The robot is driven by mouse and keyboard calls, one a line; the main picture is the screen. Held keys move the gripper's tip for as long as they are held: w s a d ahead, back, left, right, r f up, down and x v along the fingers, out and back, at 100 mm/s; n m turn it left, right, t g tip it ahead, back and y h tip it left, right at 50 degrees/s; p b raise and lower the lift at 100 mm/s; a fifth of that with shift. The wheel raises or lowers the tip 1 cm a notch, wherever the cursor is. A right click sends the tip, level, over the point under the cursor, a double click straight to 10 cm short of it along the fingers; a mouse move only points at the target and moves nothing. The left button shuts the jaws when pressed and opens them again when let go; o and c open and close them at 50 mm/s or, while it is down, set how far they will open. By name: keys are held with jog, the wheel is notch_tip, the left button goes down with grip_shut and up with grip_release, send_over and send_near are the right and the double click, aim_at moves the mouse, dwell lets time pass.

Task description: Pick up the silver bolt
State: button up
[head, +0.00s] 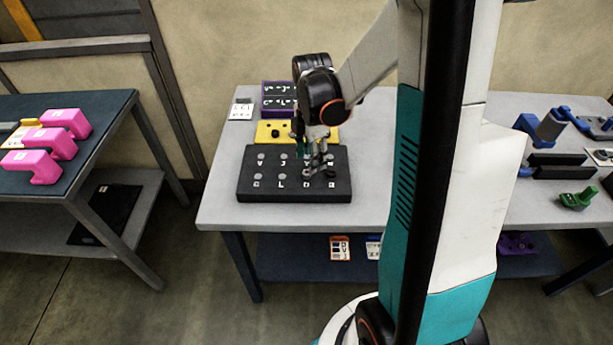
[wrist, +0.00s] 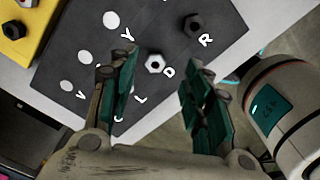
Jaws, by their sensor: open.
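The silver bolt (wrist: 155,63), with a hexagonal head and dark centre, sits on the black lettered board (wrist: 72,72) beside the letter D in the wrist view. My gripper (wrist: 157,62) is open, with one teal-padded finger on each side of the bolt in the picture. Gaps show between the bolt and both fingers; its height relative to the fingertips is hard to judge. In the head view my gripper (head: 316,167) is low over the right part of the board (head: 247,190). I cannot make out the silver bolt clearly there.
A dark bolt (wrist: 193,24) sits near the letter R. A yellow block (head: 267,131) with black bolts stands behind the board, with a purple box (head: 279,97) and white card (head: 241,112) beyond. The grey tabletop (head: 225,210) is clear around the board's front and left.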

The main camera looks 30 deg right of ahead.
aim_at(307, 177)
jog(key=f, duration=0.1)
jog(key=f+b, duration=0.2)
jog(key=f, duration=0.1)
jog(key=shift+w+a+f, duration=0.1)
jog(key=shift+w+a, duration=0.15)
jog(key=shift+a, duration=0.1)
jog(key=shift+f, duration=0.5)
jog(key=shift+r, duration=0.1)
grip_shut()
